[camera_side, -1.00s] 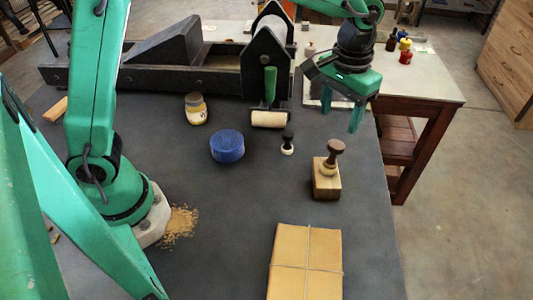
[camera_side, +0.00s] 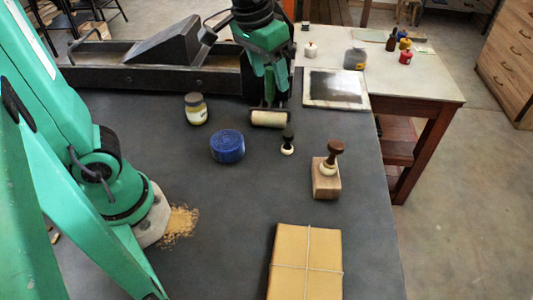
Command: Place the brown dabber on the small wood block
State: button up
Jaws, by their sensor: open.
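The brown dabber (camera_side: 333,151) has a dark brown knob and a pale lower part. It stands upright on the small wood block (camera_side: 326,185), on the right part of the dark table. My gripper (camera_side: 268,96) is up and to the left of them, over the brayer at the back of the table. It is open and holds nothing that I can see. It is clear of the dabber and the block.
A black dabber (camera_side: 288,141), a blue round tin (camera_side: 227,146) and a jar (camera_side: 196,108) stand left of the block. A roller (camera_side: 268,118) lies below my gripper. A tied brown parcel (camera_side: 305,262) lies in front. An inked slab (camera_side: 336,88) is at the back right.

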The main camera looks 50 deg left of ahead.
jog(key=s+a+f+t, duration=0.1)
jog(key=s+a+t, duration=0.1)
jog(key=s+a, duration=0.5)
jog(key=shift+s+a+f+t+y, duration=0.3)
jog(key=shift+s+f+t, duration=0.1)
jog(key=shift+s, duration=1.7)
